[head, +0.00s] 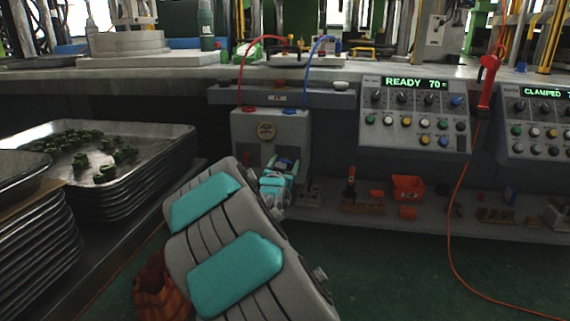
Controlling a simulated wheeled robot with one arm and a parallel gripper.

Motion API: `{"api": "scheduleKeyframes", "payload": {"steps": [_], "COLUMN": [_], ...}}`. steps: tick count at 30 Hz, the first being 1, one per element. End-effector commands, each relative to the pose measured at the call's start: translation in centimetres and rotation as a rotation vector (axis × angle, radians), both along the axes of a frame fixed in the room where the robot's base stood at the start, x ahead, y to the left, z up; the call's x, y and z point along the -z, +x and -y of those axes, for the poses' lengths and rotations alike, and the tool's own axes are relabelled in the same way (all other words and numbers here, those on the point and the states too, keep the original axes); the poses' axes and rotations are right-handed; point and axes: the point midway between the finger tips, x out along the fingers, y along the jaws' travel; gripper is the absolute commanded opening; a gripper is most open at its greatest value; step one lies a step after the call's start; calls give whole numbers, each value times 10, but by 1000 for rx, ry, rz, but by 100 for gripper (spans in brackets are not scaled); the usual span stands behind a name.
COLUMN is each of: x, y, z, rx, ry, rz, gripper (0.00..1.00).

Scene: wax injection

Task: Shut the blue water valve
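A grey box (243,128) stands below the worktop. On its top are a red fitting (249,109) and a blue fitting (289,111), under a red hose (240,75) and a blue hose (307,70). The blue fitting seems to be the blue water valve, but it is too small to tell its handle position. My grey and teal arm reaches up from the bottom middle. My gripper (286,163) is in front of the box's lower right part, below the blue fitting and apart from it. Its fingers are small and dark, so I cannot tell whether they are open.
Stacked metal trays (130,160) with green pieces stand at the left. A control panel reading READY 70 (413,115) is right of the box. A low shelf (450,218) holds a red bin (407,187) and tools. An orange cable (455,220) hangs to the green floor.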

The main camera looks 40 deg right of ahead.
Motion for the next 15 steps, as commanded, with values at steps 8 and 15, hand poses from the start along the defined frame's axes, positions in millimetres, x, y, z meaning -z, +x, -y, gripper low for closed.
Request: {"api": "scheduleKeyframes", "payload": {"steps": [8, 15], "x": [0, 0], "y": [0, 0], "z": [0, 0], "rx": [0, 0], "ry": [0, 0], "rz": [0, 0], "gripper": [40, 13]}}
